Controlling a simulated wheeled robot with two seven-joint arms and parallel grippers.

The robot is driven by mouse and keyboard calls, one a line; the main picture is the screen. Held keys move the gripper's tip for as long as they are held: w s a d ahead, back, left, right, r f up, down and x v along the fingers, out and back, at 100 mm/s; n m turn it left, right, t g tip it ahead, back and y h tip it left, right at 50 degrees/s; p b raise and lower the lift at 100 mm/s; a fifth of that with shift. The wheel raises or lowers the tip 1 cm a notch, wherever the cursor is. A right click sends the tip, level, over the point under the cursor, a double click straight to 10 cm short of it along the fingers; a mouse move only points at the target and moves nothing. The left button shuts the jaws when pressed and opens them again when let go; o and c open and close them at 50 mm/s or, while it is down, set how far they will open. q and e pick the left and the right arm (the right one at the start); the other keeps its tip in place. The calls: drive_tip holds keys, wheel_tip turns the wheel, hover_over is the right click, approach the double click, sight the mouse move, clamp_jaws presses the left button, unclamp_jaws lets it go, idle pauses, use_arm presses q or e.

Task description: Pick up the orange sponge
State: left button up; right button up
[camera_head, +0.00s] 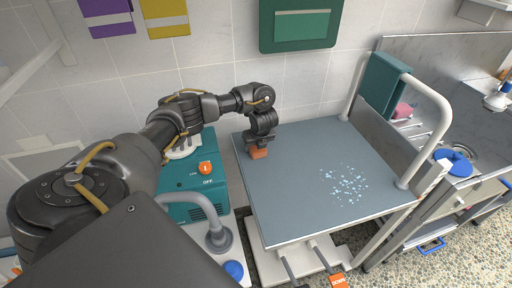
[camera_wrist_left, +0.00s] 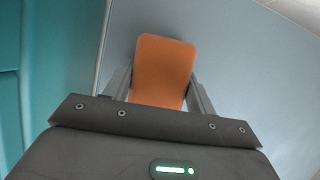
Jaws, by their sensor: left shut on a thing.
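The orange sponge (camera_head: 259,153) is at the back left corner of the grey table top (camera_head: 300,200). My left gripper (camera_head: 259,146) points down over it and is shut on it. In the left wrist view the sponge (camera_wrist_left: 163,70) stands between the two fingers of my left gripper (camera_wrist_left: 160,95), with a finger against each side. I cannot tell whether the sponge touches the table top or is just above it. My right gripper is not in view.
A teal machine (camera_head: 190,180) with an orange knob stands just left of the table. Pale blue specks (camera_head: 345,184) lie on the table's right part. The middle is clear.

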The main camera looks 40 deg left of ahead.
use_arm(q)
drive_tip(key=shift+c, duration=0.7)
drive_tip(key=shift+r, duration=0.1)
drive_tip(key=shift+r, duration=0.2)
drive_tip(key=p+v, duration=0.2)
drive_tip(key=v, duration=0.1)
drive_tip(key=w+p+v, duration=0.1)
drive_tip(key=v, duration=0.1)
drive_tip(key=shift+a+r+p, duration=0.3)
drive_tip(key=shift+r+p, duration=0.1)
drive_tip(key=shift+r, duration=0.05)
drive_tip(key=d+r+p, duration=0.1)
drive_tip(key=s+d+r+p, duration=0.1)
drive_tip(key=d+r, duration=0.1)
drive_tip(key=shift+d+r+p, duration=0.15)
drive_tip(key=shift+r+p, duration=0.2)
drive_tip(key=shift+p, duration=0.05)
drive_tip(key=s+d+r, duration=0.2)
drive_tip(key=d+r, duration=0.1)
drive_tip(key=d, duration=0.6)
drive_tip(key=shift+s+r+p, duration=0.35)
drive_tip(key=shift+s+p, duration=0.05)
